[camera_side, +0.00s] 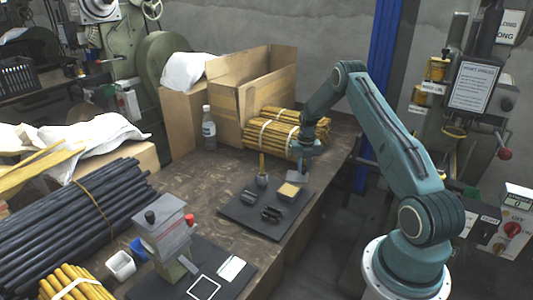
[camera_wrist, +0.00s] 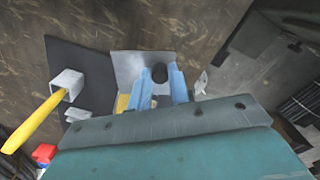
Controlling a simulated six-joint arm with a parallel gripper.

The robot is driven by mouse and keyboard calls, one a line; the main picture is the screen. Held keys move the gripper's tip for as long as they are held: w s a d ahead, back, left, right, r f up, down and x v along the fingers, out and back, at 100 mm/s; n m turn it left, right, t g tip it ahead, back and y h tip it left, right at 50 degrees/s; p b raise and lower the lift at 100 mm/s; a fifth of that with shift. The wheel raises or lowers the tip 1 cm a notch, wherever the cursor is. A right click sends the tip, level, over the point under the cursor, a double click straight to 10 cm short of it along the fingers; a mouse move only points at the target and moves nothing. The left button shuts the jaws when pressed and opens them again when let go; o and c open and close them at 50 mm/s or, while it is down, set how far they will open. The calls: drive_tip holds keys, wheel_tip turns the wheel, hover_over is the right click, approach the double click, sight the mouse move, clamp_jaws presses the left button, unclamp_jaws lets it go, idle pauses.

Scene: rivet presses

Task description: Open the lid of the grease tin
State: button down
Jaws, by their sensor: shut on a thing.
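The grease tin (camera_side: 289,191) stands at the far right of a dark mat, with yellow contents showing. Its grey lid (camera_side: 299,176) appears raised and tilted at the tin's far side. In the wrist view the lid (camera_wrist: 126,66) is a pale grey plate, with yellow (camera_wrist: 122,104) showing below it. My gripper (camera_side: 304,167) is at the lid. In the wrist view its blue fingers are shut on the lid's black knob (camera_wrist: 160,73). The tin's body and hinge are mostly hidden by my gripper in the wrist view.
On the mat (camera_side: 240,215) stand a grey cup with a yellow-handled tool (camera_side: 262,178) and dark metal parts (camera_side: 271,214). Yellow rod bundles (camera_side: 270,135) lie close behind my gripper, before an open cardboard box (camera_side: 252,85). A bottle (camera_side: 208,130) stands left. The table's right edge is near.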

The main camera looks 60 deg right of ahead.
sight(304, 168)
drive_tip(key=c, duration=1.3)
unclamp_jaws()
drive_tip(key=shift+r, duration=0.1)
wheel_tip(304, 168, up, 14)
drive_tip(key=shift+f, duration=0.2)
drive_tip(key=shift+a, duration=0.1)
